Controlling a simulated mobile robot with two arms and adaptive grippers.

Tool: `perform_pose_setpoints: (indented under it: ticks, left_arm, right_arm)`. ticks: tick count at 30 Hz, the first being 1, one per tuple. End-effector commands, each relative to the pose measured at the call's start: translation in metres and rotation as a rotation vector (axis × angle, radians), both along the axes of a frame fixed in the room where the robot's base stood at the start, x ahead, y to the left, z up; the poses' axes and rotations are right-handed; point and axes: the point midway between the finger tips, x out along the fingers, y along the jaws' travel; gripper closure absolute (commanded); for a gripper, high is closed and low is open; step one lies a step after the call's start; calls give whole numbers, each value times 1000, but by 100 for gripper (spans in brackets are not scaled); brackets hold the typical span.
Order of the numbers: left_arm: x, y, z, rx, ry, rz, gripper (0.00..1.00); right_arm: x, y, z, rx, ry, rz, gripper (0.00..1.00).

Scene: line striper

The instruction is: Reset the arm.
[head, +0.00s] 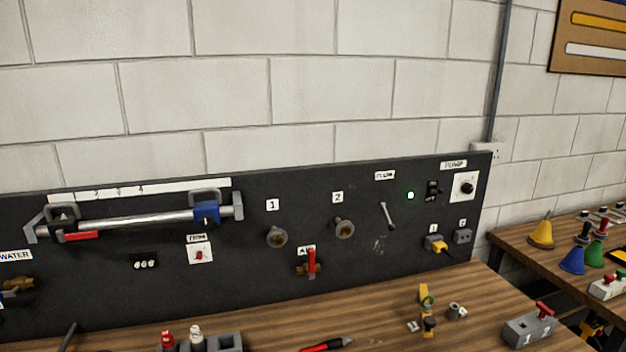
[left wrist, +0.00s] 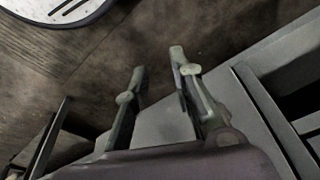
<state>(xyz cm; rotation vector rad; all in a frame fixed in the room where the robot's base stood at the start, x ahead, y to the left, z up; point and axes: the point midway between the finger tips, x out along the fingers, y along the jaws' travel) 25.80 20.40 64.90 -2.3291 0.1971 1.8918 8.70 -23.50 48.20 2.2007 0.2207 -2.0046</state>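My left gripper (left wrist: 158,75) shows in the left wrist view. Its two fingers stand apart with nothing between them, above a brown floor and grey parts below. Neither of my arms or grippers shows in the head view. My right gripper is in neither view.
In the head view a dark panel (head: 330,265) stands on a wooden bench (head: 385,325) against a block wall. It carries a silver rail (head: 140,221) with a blue slider (head: 207,213), a red-handled valve (head: 311,262) and a pump knob (head: 466,187). A second bench with coloured cones (head: 571,261) stands at right.

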Motion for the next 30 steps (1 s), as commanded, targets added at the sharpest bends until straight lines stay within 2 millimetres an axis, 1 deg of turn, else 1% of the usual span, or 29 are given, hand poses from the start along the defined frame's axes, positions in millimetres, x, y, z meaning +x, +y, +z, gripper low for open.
perform_pose_setpoints:
  ticks: [1, 2, 3, 5, 6, 8, 9, 12, 15, 19, 23, 30]
  left_arm:
    - [-12, 2, -33, 3, 19, -2, 78]
    - [-18, 3, -48, 3, 24, -3, 78]
    - [-28, 4, -68, 4, 33, -5, 78]
    - [-44, 6, -96, 6, 45, -8, 78]
    - [-56, 8, -113, 7, 54, -10, 78]
    - [-74, 11, -138, 9, 65, -13, 78]
    - [-87, 14, -153, 10, 72, -15, 78]
    - [-117, 19, -183, 12, 88, -18, 78]
    - [-143, 24, -203, 15, 101, -22, 78]
    - [-164, 29, -215, 16, 109, -25, 78]
    - [-171, 30, -218, 17, 111, -26, 78]
    - [-171, 30, -218, 17, 112, -26, 78]
  right_arm:
    - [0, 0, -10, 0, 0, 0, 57]
    - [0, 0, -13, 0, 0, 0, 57]
    - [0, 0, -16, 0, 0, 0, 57]
    - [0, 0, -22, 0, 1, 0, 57]
    - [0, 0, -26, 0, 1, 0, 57]
    - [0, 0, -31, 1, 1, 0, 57]
    - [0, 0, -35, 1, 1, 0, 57]
    - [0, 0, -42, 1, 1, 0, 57]
    - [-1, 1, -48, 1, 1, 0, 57]
    - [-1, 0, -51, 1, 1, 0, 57]
    - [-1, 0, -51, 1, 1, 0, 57]
    - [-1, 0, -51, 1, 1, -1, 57]
